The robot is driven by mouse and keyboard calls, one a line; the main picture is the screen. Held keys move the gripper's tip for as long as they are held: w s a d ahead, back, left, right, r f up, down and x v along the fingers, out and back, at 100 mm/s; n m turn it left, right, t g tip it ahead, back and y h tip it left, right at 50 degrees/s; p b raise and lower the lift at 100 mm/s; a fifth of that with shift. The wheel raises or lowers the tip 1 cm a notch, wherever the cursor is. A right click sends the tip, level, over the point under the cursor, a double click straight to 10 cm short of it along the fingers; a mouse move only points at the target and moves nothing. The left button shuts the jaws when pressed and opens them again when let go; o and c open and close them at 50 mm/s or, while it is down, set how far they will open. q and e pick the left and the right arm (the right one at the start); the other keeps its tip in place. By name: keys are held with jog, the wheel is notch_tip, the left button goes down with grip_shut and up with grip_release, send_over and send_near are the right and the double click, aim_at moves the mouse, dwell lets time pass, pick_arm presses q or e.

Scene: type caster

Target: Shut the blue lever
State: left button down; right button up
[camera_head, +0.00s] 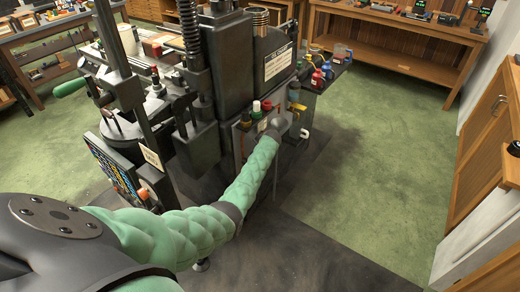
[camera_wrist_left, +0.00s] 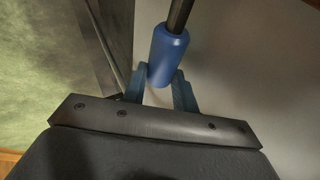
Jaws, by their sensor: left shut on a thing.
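The blue lever shows in the left wrist view as a blue cylindrical grip (camera_wrist_left: 168,52) on a dark rod. My left gripper (camera_wrist_left: 161,84) has its two bluish fingers on either side of the grip's lower end and is shut on it. In the head view my left arm reaches from the lower left to the control panel on the right side of the dark machine (camera_head: 232,70). There the wrist hides the fingers and most of the lever. My right gripper is in neither view.
Red, white and dark knobs (camera_head: 256,106) sit on the panel close to my left wrist. A small shelf with red and blue containers (camera_head: 328,70) juts out behind it. A wooden bench (camera_head: 400,50) stands at the back. The green floor (camera_head: 375,150) to the right is clear.

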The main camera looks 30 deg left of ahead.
pick_arm(q)
jog(key=c, duration=1.4)
grip_release()
jog(key=shift+f, duration=0.2)
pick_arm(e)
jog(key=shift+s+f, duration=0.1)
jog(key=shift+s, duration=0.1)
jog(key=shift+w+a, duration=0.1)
